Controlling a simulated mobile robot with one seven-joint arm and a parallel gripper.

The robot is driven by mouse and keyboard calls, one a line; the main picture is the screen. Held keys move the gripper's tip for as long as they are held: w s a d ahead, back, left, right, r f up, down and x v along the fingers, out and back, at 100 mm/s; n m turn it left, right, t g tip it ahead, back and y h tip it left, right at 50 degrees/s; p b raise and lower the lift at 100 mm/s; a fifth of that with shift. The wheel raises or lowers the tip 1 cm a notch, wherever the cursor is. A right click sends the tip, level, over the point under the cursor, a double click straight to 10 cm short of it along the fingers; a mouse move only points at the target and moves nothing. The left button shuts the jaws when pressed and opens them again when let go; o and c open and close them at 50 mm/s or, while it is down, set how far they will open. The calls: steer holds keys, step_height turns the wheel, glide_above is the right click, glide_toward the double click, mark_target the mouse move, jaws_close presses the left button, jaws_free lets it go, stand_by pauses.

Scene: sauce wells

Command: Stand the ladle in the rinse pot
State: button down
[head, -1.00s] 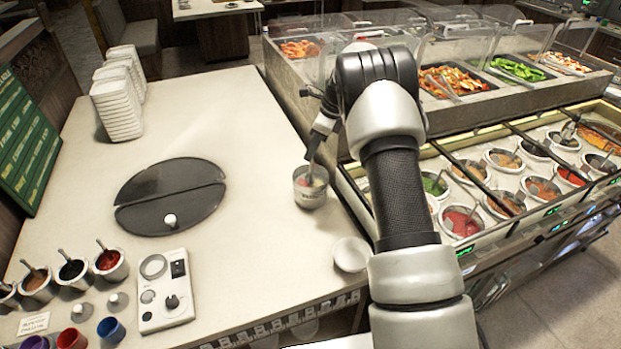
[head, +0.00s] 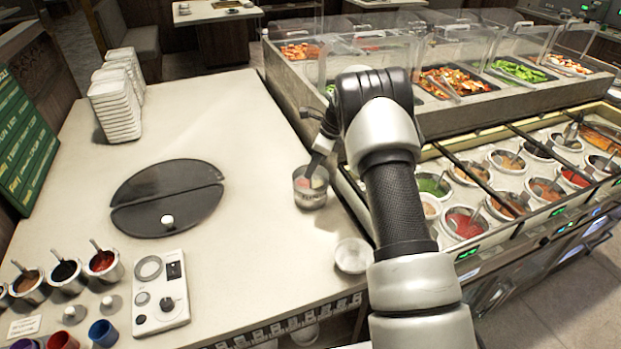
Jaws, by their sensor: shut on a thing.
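The rinse pot (head: 309,200), a small metal pot with lettering on its side, stands on the pale counter near its right edge. Pinkish and greenish colours show inside its mouth. My gripper (head: 316,166) is right above the pot's rim, pointing down, shut on the ladle. Only a short bit of the ladle's handle (head: 311,176) shows under the fingers, upright to slightly tilted, leading into the pot's mouth. The ladle's bowl is hidden, so I cannot tell whether it touches the bottom.
A small white bowl (head: 353,255) sits in front of the pot. The sauce well rail (head: 470,262) with several filled wells runs along the right. A dark round hob plate (head: 140,215), a control panel (head: 160,297) and stacked white trays (head: 117,110) stand left. The counter's middle is clear.

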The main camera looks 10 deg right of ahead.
steer(key=shift+f, duration=0.3)
stand_by(0.6)
steer(key=c, duration=1.1)
jaws_free()
steer(key=shift+r, duration=0.1)
steer(key=shift+r+p, duration=2.75)
steer(key=shift+r, duration=1.65)
